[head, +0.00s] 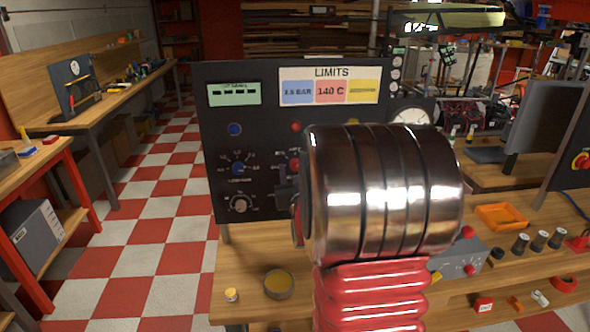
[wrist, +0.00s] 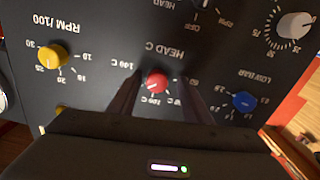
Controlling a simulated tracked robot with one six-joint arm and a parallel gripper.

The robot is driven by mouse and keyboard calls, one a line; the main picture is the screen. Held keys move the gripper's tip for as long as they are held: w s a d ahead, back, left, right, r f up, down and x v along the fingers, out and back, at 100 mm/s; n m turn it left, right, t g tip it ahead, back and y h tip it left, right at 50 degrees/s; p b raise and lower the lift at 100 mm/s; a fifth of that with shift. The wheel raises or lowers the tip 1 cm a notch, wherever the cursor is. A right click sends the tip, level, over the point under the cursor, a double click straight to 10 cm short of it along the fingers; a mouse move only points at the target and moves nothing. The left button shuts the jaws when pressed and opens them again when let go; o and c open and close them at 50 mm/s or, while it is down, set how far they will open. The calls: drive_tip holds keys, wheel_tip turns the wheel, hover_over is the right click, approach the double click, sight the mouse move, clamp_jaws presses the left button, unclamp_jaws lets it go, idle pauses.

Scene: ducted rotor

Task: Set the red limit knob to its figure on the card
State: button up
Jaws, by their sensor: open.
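The limits card (head: 331,73) at the panel's top shows "140 C" on its red patch (head: 331,91). The red knob (wrist: 157,82), labelled HEAD C, sits mid-picture in the wrist view, which shows the panel upside down. A pale mark on it seems to point lower left; its exact reading is unclear. "140 C" is printed to its left and "100" just below it. My open gripper (wrist: 157,93) has one dark finger on each side of the knob; contact cannot be told. In the head view the red knob (head: 294,165) is partly hidden by my arm.
A yellow knob (wrist: 53,56) and a blue knob (wrist: 244,101) flank the red one. A grey knob (wrist: 296,26) is at upper right. The blue knob (head: 238,168) also shows in the head view. A bench with a round tin (head: 279,284) lies below the panel.

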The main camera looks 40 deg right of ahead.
drive_tip(key=shift+d, duration=0.1)
drive_tip(key=shift+s, duration=0.1)
drive_tip(key=c, duration=1.1)
drive_tip(key=shift+o, duration=0.2)
drive_tip(key=shift+m, duration=0.4)
drive_tip(key=m, duration=0.9)
drive_tip(key=shift+r, duration=0.1)
